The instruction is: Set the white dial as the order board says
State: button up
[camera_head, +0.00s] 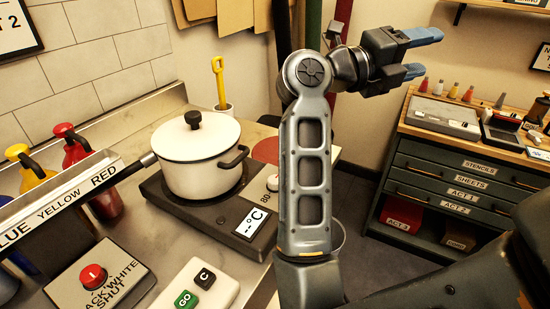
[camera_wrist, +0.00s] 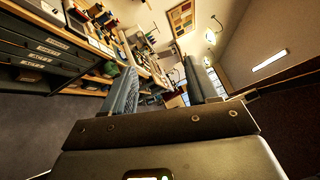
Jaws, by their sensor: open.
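The white dial (camera_head: 273,183) sits on the right part of the dark hot plate (camera_head: 208,216), beside a printed 80, partly behind my arm. Its exact setting is too small to read. A display (camera_head: 251,222) on the hot plate's front shows dashes and °C. A framed board (camera_head: 14,30) is cut off at the top left; only "T 2" shows, and I cannot tell if it is the order board. My gripper (camera_head: 428,53) is raised at the upper right, well away from the dial. Its blue fingers are apart and empty, also in the wrist view (camera_wrist: 162,88).
A lidded white pot (camera_head: 199,165) stands on the hot plate. Left are red (camera_head: 72,148) and yellow (camera_head: 33,168) pump bottles, a labelled rail (camera_head: 60,203) and a red button (camera_head: 93,277). A GO/C box (camera_head: 190,292) is in front. A drawer cabinet (camera_head: 445,178) stands right.

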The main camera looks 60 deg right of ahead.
notch_tip(320, 180, down, 5)
jog(key=w+t+y, duration=0.2)
jog(key=t+y, duration=0.1)
jog(key=y, duration=0.1)
jog(key=n+t+y+p, duration=0.2)
jog(key=n+t+y, duration=0.1)
jog(key=t+y, duration=0.75)
send_near(272, 186)
jog(key=shift+w+d+f+g, duration=0.15)
jog(key=shift+w+d+g, duration=0.25)
jog(key=shift+d, duration=0.4)
jog(key=shift+f+p, duration=0.5)
jog(key=shift+f, duration=3.3)
jog(key=c, duration=1)
